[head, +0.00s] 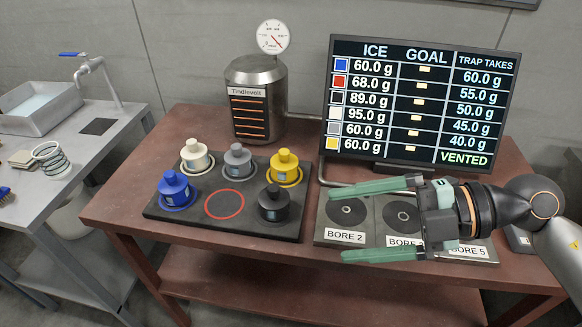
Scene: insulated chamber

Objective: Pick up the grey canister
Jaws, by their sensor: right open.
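The grey canister (238,161) stands upright in a ringed spot at the back middle of the black tray (160,215). A white canister (196,156) is to its left and a yellow canister (285,168) to its right. A blue canister (174,189) and a black canister (273,204) stand nearer the front. The red-ringed spot (224,204) is empty. My right gripper (350,222) reaches in from the right above the bore plate, fingers pointing left. It is open and empty, well to the right of the grey canister. My left gripper is not in view.
The bore plate (359,237) lies right of the tray, partly hidden by my gripper. A metal vessel labelled Tindlevolt (257,100) with a dial gauge (273,37) stands behind the tray. A display screen (419,100) stands at the back right. A sink bench (62,170) is on the left.

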